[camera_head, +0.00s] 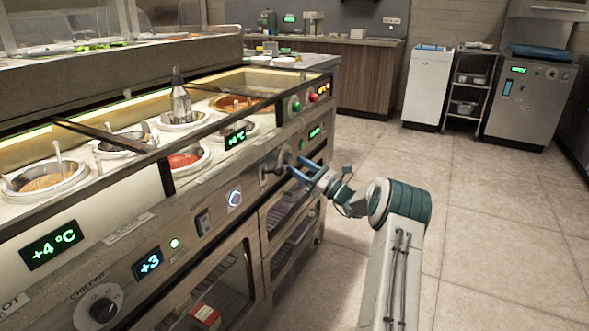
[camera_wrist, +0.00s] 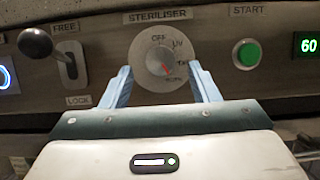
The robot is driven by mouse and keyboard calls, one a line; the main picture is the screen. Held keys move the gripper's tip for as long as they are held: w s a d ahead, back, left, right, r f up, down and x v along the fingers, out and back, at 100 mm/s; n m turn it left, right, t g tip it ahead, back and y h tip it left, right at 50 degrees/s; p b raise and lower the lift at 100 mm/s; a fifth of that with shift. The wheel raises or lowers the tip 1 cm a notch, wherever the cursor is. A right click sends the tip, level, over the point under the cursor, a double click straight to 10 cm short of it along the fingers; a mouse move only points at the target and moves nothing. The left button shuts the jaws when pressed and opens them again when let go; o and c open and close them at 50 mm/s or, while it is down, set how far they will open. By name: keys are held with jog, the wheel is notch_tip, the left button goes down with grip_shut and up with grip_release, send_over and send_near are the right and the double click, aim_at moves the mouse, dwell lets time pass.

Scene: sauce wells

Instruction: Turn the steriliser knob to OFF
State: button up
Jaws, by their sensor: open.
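The steriliser knob (camera_wrist: 153,64) is a round silver dial under a STERILISER label in the wrist view. OFF is printed at its top, with UV and further marks down its right side. Its red pointer slants to the lower right, away from OFF. In the head view the knob (camera_head: 284,157) is on the counter's front panel. My gripper (camera_wrist: 163,86) is open, with one blue finger to the lower left of the knob and one to the lower right. Nothing is between the fingers but the knob's face behind them. In the head view my gripper (camera_head: 301,168) is close to the panel; contact cannot be told.
Left of the knob is a FREE/LOCK lever with a black ball (camera_wrist: 36,43). Right of it is a green START button (camera_wrist: 246,54) and a green 60 display (camera_wrist: 308,45). Sauce wells (camera_head: 46,178) line the counter top. The tiled floor (camera_head: 480,240) to the right is clear.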

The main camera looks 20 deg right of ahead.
jog(key=shift+x, duration=1.1)
jog(key=c, duration=1)
jog(key=shift+o, duration=0.2)
